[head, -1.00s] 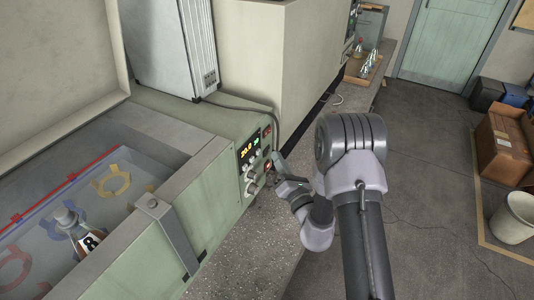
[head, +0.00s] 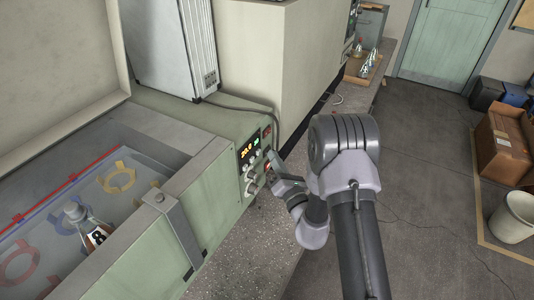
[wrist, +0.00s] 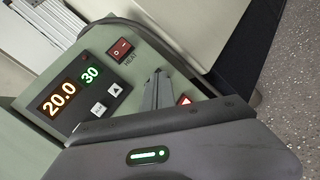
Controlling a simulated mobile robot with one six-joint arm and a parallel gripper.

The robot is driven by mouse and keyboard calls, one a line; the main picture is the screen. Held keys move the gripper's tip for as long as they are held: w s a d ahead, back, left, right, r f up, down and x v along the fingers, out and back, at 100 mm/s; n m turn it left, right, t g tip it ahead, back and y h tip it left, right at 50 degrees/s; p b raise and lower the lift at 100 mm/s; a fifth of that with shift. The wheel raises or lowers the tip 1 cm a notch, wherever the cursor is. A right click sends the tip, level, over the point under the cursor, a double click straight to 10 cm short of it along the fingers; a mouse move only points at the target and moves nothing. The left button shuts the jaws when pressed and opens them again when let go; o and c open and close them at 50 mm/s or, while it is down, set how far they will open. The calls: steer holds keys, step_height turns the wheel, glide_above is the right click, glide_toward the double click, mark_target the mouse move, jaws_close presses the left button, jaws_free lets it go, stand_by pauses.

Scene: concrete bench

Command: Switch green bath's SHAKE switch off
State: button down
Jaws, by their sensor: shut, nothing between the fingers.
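The green bath (head: 225,190) has its control panel on the right end, with an orange 20.0 readout and a green 30 readout (wrist: 90,74). The red HEAT switch (wrist: 122,49) shows above the fingers in the wrist view. A second red switch (wrist: 184,100) is partly hidden behind my fingers; its label is not visible, so I cannot tell for sure that it is SHAKE. My gripper (wrist: 157,88) is shut and empty, its tips close to the panel beside that switch. I cannot tell whether they touch. In the head view my gripper (head: 271,163) is at the panel's lower right.
A flask (head: 90,235) sits inside the open bath among coloured ring holders. Pale knobs (head: 251,188) stick out of the panel below the readouts. A grey finned unit (head: 165,45) stands behind. A cable runs behind the panel. Speckled bench top (head: 240,245) lies free in front.

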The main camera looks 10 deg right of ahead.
steer(key=shift+d, duration=0.15)
steer(key=shift+s+d, duration=0.35)
steer(key=shift+d, duration=0.15)
steer(key=s+d+b, duration=0.1)
steer(key=d, duration=0.1)
steer(key=s+d+b, duration=0.1)
steer(key=d, duration=0.1)
steer(key=shift+s+d, duration=0.2)
stand_by(0.3)
stand_by(0.4)
